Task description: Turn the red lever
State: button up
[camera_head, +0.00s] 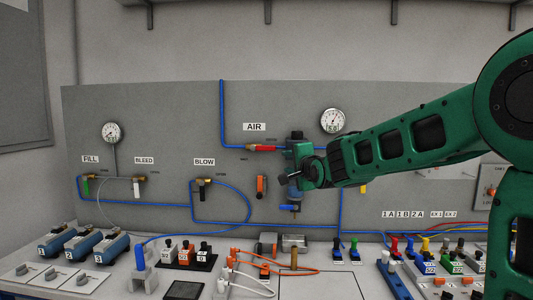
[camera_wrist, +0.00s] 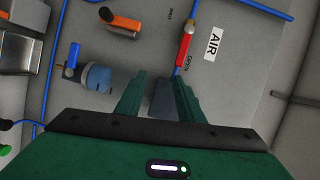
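The red lever (camera_head: 262,148) sits on the blue air line beside the AIR label on the grey panel, lying along the pipe. In the wrist view the red lever (camera_wrist: 184,46) is just beyond the tip of my gripper's right finger. My gripper (camera_wrist: 158,78) has its two green fingers apart. A dark grey block shows between and behind them; no contact with it can be made out. In the head view my gripper (camera_head: 302,165) is right of the lever, in front of the air unit, and its fingertips are hard to make out.
An orange handle (camera_head: 261,186) is below the red lever, and a blue handle (camera_head: 290,208) hangs under the air unit. A gauge (camera_head: 332,121) is at the upper right. The bench below holds several switches, plugs and cables.

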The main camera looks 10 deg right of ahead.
aim_at(270, 149)
jog(key=shift+m+t+y, duration=0.3)
jog(key=shift+m+t, duration=0.2)
jog(key=shift+t, duration=0.1)
jog(key=w+a+r, duration=0.1)
jog(key=w, duration=0.3)
jog(key=w+a, duration=0.1)
jog(key=w, duration=0.3)
jog(key=w+a+r, duration=0.1)
jog(key=w, duration=0.3)
jog(key=shift+w+a+r, duration=0.2)
jog(key=shift+w+r, duration=0.05)
jog(key=shift+r, duration=0.05)
grip_shut()
